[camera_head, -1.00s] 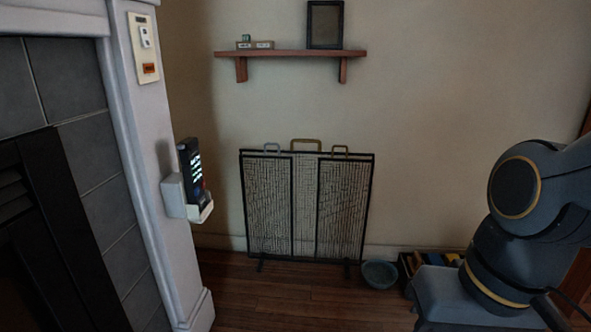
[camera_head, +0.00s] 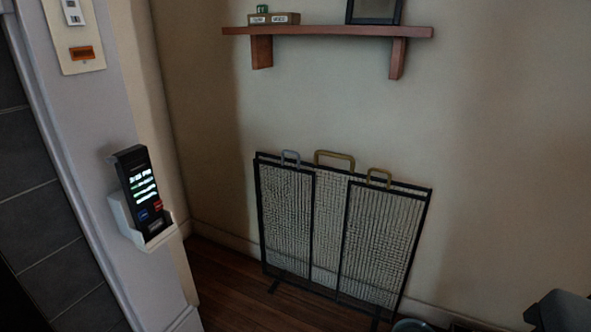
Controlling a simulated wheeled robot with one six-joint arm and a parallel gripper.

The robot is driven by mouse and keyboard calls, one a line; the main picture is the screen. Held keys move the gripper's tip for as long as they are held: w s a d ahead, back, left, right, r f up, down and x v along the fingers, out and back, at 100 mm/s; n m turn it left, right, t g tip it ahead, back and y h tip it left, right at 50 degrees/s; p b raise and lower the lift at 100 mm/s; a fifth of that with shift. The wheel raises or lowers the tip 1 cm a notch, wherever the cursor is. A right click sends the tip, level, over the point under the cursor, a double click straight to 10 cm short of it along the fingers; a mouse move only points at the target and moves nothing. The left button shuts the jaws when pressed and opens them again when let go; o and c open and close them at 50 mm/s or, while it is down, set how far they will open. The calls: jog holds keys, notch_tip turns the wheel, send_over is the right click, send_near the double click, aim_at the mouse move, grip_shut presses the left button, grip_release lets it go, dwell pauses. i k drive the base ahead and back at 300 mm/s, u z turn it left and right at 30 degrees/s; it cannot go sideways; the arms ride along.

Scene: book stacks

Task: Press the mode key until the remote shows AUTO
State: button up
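The remote (camera_head: 138,180) is a dark handset standing upright, slightly tilted, in a white wall holder (camera_head: 128,222) on the pale fireplace surround at left. Its upper face has a lit screen (camera_head: 143,184) with several lines of text, too small to read. Below the screen are a blue key (camera_head: 143,215) and a red key (camera_head: 157,205), with a pale strip near the bottom. I cannot tell which is the mode key. My gripper is not in view; only a dark part of my arm shows at the lower right corner.
A wall plate (camera_head: 76,35) with a white switch and an orange rocker is above the remote. A folding mesh screen (camera_head: 330,240) stands against the wall. A wooden shelf (camera_head: 330,32) holds a small block calendar (camera_head: 272,18) and a frame (camera_head: 374,10). A bowl (camera_head: 412,325) sits at the bottom edge.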

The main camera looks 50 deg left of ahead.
aim_at(157, 224)
jog(key=i, duration=0.3)
jog(key=u, duration=2.9)
jog(key=k, duration=1.25)
jog(key=z, duration=0.7)
jog(key=i, duration=1.35)
jog(key=u, duration=0.6)
jog(key=i, duration=0.65)
jog(key=u, duration=0.6)
